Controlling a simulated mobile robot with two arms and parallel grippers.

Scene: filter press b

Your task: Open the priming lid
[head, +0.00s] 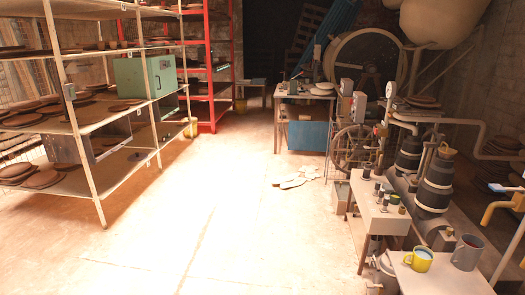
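No part that I can surely name as the priming lid shows in the head view. The pump machinery stands at the right, with two dark banded cylinders. Neither of my grippers is in view.
A near table (420,282) at the lower right holds a yellow mug (419,259) and a grey mug (467,252). A small bench (376,217) with jars stands before the pump. Shelving (83,150) lines the left. The middle floor is mostly clear, with pale scraps (292,183).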

